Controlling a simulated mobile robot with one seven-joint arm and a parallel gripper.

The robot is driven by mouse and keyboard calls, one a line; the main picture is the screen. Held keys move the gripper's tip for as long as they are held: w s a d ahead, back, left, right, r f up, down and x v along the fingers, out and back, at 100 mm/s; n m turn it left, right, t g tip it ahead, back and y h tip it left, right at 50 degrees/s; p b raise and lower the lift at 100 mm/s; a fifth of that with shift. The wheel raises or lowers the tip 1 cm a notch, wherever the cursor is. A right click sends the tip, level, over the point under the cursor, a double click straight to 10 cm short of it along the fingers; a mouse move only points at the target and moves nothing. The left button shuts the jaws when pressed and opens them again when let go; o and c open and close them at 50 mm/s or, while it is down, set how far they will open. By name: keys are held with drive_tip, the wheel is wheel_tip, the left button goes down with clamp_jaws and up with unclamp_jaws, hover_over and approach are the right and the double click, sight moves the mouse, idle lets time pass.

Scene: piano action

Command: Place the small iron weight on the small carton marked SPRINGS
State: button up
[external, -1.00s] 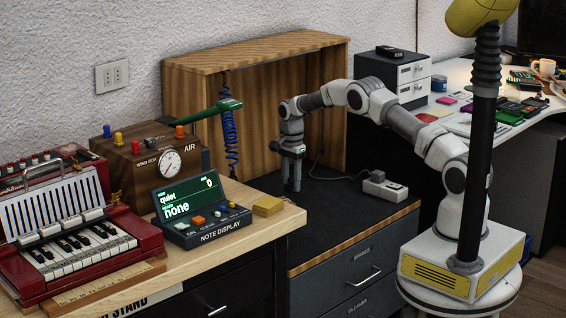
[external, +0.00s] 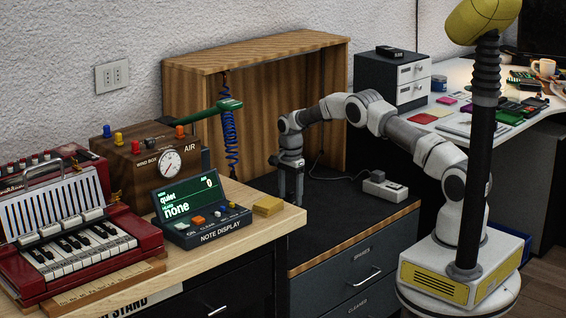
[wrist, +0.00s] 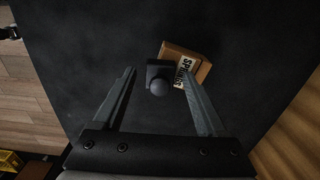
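The small dark iron weight (wrist: 158,84), with a round knob on top, shows in the wrist view between the ends of my fingers. The small brown carton (wrist: 200,66) marked SPRINGS is just beside it, up and to the right. The weight overlaps the carton's left edge in this view; I cannot tell if they touch. In the external view my gripper (external: 290,199) points straight down, low over the dark bench top. The weight and carton cannot be made out there.
The dark bench top (external: 335,205) is mostly clear. A grey-white box (external: 384,187) with a cable sits to the right of my gripper. A wooden hood (external: 290,100) stands behind, with a blue coiled hose. The light wooden bench (external: 250,228) is at left.

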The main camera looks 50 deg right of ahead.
drive_tip(key=shift+r, duration=0.1)
wheel_tip(320, 180, up, 13)
drive_tip(key=p, duration=0.4)
wheel_tip(320, 180, up, 13)
drive_tip(key=n+t, duration=0.1)
drive_tip(key=n, duration=0.3)
hover_over(290, 190)
drive_tip(key=s+a, duration=0.2)
drive_tip(key=s, duration=0.3)
drive_tip(key=s+a+r+n+t, duration=0.2)
drive_tip(key=s+a+r+n, duration=0.15)
drive_tip(key=s+r, duration=0.75)
drive_tip(key=s+a+r+n+t, duration=0.1)
drive_tip(key=s+r+n, duration=0.15)
drive_tip(key=s, duration=0.45)
drive_tip(key=s+a+r+n, duration=0.1)
drive_tip(key=s+n, duration=0.2)
drive_tip(key=s, duration=0.5)
drive_tip(key=s+f+n+t, duration=0.1)
drive_tip(key=s+f+n, duration=0.3)
drive_tip(key=s, duration=0.8)
drive_tip(key=shift+s+a+n+t, duration=0.15)
drive_tip(key=shift+a+n+t, duration=0.15)
drive_tip(key=shift+a+n, duration=0.2)
drive_tip(key=shift+r, duration=0.1)
